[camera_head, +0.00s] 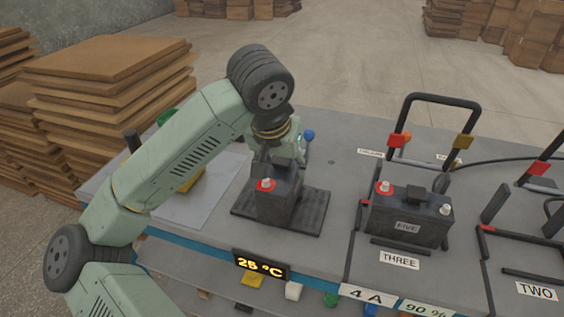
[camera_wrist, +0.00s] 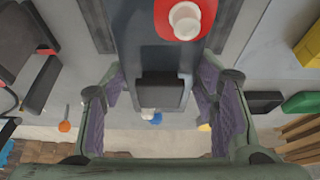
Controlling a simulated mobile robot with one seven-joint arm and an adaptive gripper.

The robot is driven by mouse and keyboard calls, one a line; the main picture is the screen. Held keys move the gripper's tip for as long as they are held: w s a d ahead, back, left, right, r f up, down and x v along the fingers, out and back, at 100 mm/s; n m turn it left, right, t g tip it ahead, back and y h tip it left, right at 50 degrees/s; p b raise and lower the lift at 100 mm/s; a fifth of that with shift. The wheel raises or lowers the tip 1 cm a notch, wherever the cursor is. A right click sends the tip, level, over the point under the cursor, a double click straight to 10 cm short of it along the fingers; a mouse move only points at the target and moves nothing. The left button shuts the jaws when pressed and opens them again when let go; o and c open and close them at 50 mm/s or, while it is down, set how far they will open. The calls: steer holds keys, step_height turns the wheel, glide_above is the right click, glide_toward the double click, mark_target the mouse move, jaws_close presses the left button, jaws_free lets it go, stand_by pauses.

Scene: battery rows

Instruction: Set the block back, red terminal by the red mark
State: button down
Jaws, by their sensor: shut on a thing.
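The dark block (camera_head: 279,200) with a red-collared terminal (camera_head: 266,185) is upright over a dark pad (camera_head: 314,208), left of the labelled bays. I cannot tell whether it rests on the pad or hangs just above it. My gripper (camera_head: 284,160) is over its top and shut on it. In the wrist view the block (camera_wrist: 150,45) runs between the fingers of my gripper (camera_wrist: 160,95), its red terminal (camera_wrist: 185,17) at the top edge. Bay TWO, at the right edge, has a red flag (camera_head: 540,168) and a red mark (camera_head: 487,229), and its visible part looks empty.
A black cable (camera_head: 510,160) runs behind the bays. Stacked boards (camera_head: 110,80) stand at left. A temperature display (camera_head: 261,266) sits on the front edge.

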steer(key=c, duration=0.6)
jaws_free()
steer(key=shift+r, duration=0.2)
steer(key=b+v, duration=0.1)
steer(key=v, duration=1)
steer(key=shift+s+r, duration=0.25)
steer(key=shift+r, duration=0.1)
